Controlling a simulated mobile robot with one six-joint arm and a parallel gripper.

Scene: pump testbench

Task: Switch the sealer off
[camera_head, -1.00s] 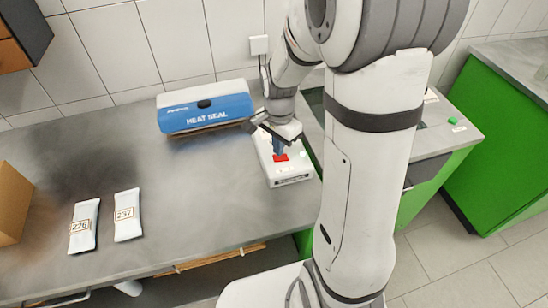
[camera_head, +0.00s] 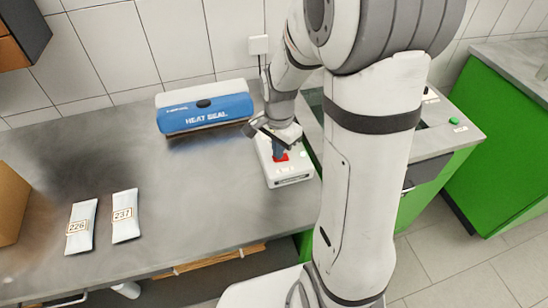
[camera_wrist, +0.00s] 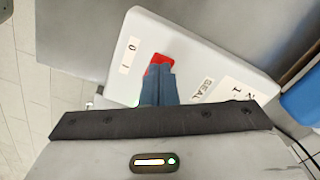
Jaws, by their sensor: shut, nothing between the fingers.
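The blue and white heat sealer (camera_head: 205,112) sits at the back of the bench, marked HEAT SEAL. To its right is a pale switch box (camera_head: 290,181) with a red switch (camera_head: 281,158). In the wrist view the box (camera_wrist: 190,45) carries a "0 I" label, a SEAL label and the red switch (camera_wrist: 160,59). My gripper (camera_head: 279,150) is shut and empty, its fingertips at the red switch. In the wrist view my gripper (camera_wrist: 158,80) covers part of the switch, so its position and any contact are unclear.
Two white pouches, labelled 226 (camera_head: 81,228) and 237 (camera_head: 125,216), lie at the front left of the grey bench (camera_head: 190,210). A cardboard box (camera_head: 10,203) stands at the left edge. A wall socket (camera_head: 259,45) is behind the switch box. The bench middle is clear.

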